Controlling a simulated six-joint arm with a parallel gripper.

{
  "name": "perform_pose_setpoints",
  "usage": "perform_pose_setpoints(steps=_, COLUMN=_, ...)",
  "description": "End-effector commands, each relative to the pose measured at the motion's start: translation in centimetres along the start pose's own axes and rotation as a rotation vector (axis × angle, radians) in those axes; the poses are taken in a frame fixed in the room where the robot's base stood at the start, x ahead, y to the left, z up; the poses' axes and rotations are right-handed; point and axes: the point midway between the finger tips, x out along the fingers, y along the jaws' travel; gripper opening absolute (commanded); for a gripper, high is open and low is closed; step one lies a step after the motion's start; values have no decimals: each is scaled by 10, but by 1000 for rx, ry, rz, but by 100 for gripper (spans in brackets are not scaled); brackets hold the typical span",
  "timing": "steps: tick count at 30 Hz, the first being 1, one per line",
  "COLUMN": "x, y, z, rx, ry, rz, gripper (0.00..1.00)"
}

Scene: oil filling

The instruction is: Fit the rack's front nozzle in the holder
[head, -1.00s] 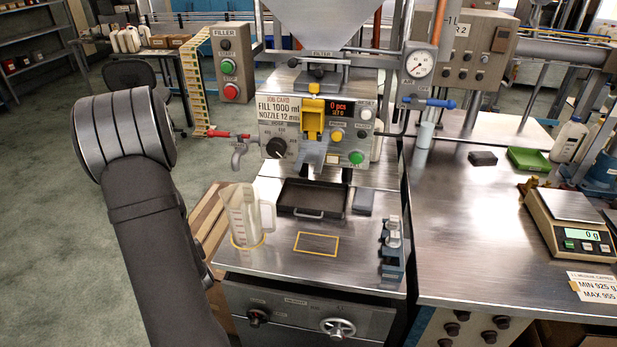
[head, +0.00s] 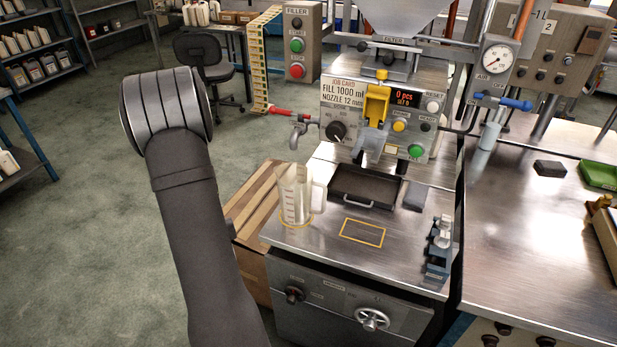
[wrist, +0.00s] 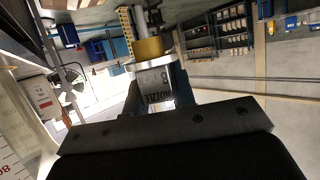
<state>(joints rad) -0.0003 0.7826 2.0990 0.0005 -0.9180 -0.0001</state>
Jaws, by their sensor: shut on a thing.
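In the wrist view my gripper (wrist: 156,100) is shut on a nozzle (wrist: 152,75), a grey lettered block with a brass-coloured collar and a pale tip. The holder's opening cannot be made out.
A clear measuring jug (head: 294,208) stands at the table's left. A dark drip tray (head: 364,187) lies under the filler's front, with a yellow outlined square (head: 362,233) before it. A red-handled tap (head: 297,130) juts out left. The table's front middle is clear.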

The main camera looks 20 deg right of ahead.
Motion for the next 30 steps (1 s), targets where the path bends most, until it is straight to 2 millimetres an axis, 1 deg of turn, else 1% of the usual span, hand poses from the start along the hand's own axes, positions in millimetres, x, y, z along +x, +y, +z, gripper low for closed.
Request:
perform_pose_setpoints(steps=5, x=0, y=3, z=2, rx=-1, ry=-1, rz=2, gripper=0)
perform_pose_setpoints(steps=8, x=-1, y=12, z=12, rx=-4, ry=-3, rz=6, gripper=0)
perform_pose_setpoints(steps=15, x=-10, y=47, z=49, rx=-10, ry=-6, rz=11, gripper=0)
perform_pose_setpoints(steps=18, x=-15, y=59, z=62, rx=-6, ry=-5, rz=10, gripper=0)
perform_pose_setpoints(steps=21, x=-19, y=71, z=70, rx=3, ry=-2, rz=13, gripper=0)
perform_pose_setpoints(steps=22, x=-18, y=75, z=64, rx=7, ry=4, rz=22, gripper=0)
perform_pose_setpoints(steps=30, x=-13, y=80, z=19, rx=25, ry=6, rz=74, gripper=0)
